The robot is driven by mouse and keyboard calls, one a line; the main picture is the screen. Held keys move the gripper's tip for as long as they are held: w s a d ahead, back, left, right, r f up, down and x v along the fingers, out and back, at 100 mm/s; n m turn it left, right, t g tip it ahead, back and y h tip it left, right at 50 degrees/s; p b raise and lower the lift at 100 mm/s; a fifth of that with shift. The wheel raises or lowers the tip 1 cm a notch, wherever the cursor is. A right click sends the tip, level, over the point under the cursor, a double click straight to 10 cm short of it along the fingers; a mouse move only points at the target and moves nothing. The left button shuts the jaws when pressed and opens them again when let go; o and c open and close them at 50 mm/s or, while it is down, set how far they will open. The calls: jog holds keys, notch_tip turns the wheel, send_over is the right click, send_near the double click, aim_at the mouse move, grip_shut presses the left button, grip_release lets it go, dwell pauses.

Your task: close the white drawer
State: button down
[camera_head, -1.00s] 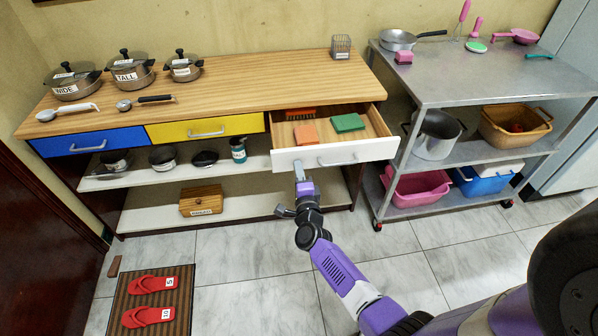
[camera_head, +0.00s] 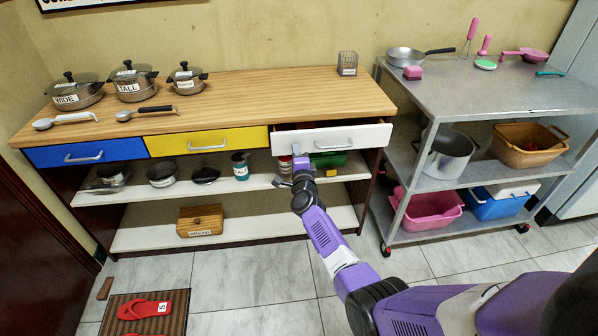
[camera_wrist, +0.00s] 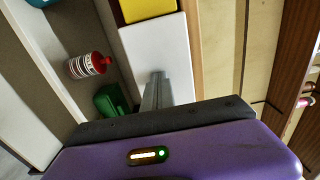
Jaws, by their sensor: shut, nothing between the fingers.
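The white drawer (camera_head: 345,138) is at the right end of the wooden counter, pushed most of the way in. A thin dark gap shows above its front, so it stands slightly open. My gripper (camera_head: 299,158) is shut and empty at the lower left part of the drawer front. In the wrist view the fingers (camera_wrist: 156,85) point at the white drawer front (camera_wrist: 160,50) and seem to reach it; contact cannot be told for certain. The drawer's handle shows right of the gripper in the head view.
The yellow drawer (camera_head: 205,140) and blue drawer (camera_head: 88,152) to the left are shut. On the shelf below are a green object (camera_head: 328,160) and a red-topped jar (camera_wrist: 88,66). A metal cart (camera_head: 450,98) stands close at the right.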

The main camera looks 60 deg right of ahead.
jog(key=b+x, duration=0.3)
jog(key=x, duration=0.2)
jog(key=shift+w+d+f, duration=0.1)
jog(key=shift+w+d, duration=0.15)
jog(key=shift+d, duration=0.05)
jog(key=shift+w+d+r, duration=0.1)
jog(key=shift+w+r, duration=0.05)
jog(key=shift+r, duration=0.15)
jog(key=shift+s+f, duration=0.15)
jog(key=shift+s, duration=0.1)
jog(key=p+v, duration=0.1)
jog(key=v, duration=0.4)
jog(key=p, duration=0.4)
send_near(294, 141)
jog(key=shift+s+a+f, duration=0.15)
jog(key=shift+s+f, duration=0.15)
jog(key=shift+f, duration=0.2)
jog(key=shift+s+a+f, duration=0.15)
jog(key=shift+s+f, duration=0.15)
jog(key=shift+f, duration=0.2)
